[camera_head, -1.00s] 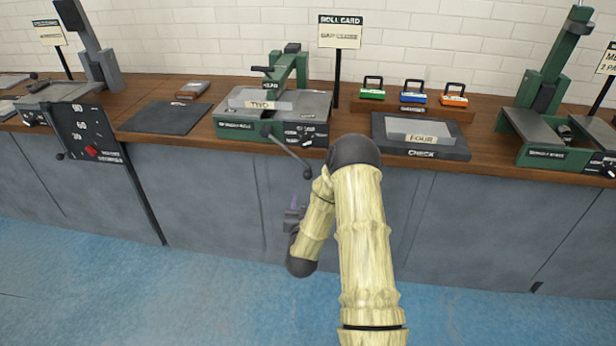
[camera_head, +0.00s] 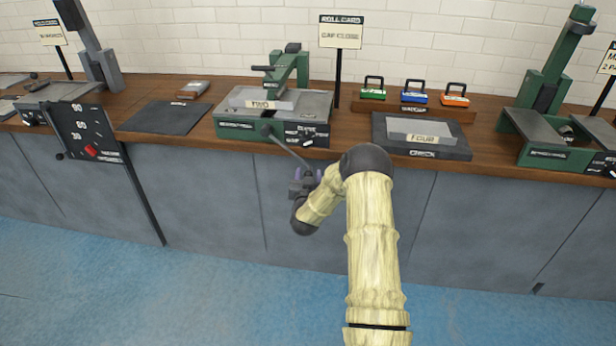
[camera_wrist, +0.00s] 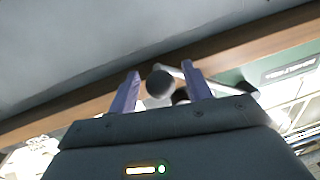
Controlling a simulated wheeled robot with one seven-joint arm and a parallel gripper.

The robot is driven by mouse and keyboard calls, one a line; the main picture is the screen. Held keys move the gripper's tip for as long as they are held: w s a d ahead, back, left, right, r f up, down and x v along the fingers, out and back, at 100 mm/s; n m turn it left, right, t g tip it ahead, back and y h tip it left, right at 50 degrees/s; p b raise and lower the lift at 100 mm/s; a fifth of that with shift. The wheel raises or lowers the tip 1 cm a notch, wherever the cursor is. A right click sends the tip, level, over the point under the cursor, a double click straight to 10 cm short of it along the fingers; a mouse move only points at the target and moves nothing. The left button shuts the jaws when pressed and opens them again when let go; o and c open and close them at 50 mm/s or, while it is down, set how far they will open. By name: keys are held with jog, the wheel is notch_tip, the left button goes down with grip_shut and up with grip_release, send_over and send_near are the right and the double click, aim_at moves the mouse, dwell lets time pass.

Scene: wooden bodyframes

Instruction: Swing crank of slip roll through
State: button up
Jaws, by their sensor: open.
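The slip roll (camera_head: 240,130) is a green machine with a grey top on the bench, with a plate marked TWO on it. Its crank (camera_head: 287,150) is a dark arm slanting down and right from the front face, its end hidden behind my gripper (camera_head: 308,175). In the wrist view the crank's round dark knob (camera_wrist: 160,84) shows between the two purple fingers of my gripper (camera_wrist: 162,90). The fingers are open, one on each side of the knob. I cannot tell whether either finger touches it.
The wooden bench edge (camera_head: 200,139) runs just behind my gripper, above grey cabinet fronts (camera_head: 215,190). A dark tray (camera_head: 455,150) with a plate marked FOUR lies right of the slip roll. The blue floor is clear.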

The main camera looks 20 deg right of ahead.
grip_shut()
jog(key=shift+f, duration=0.2)
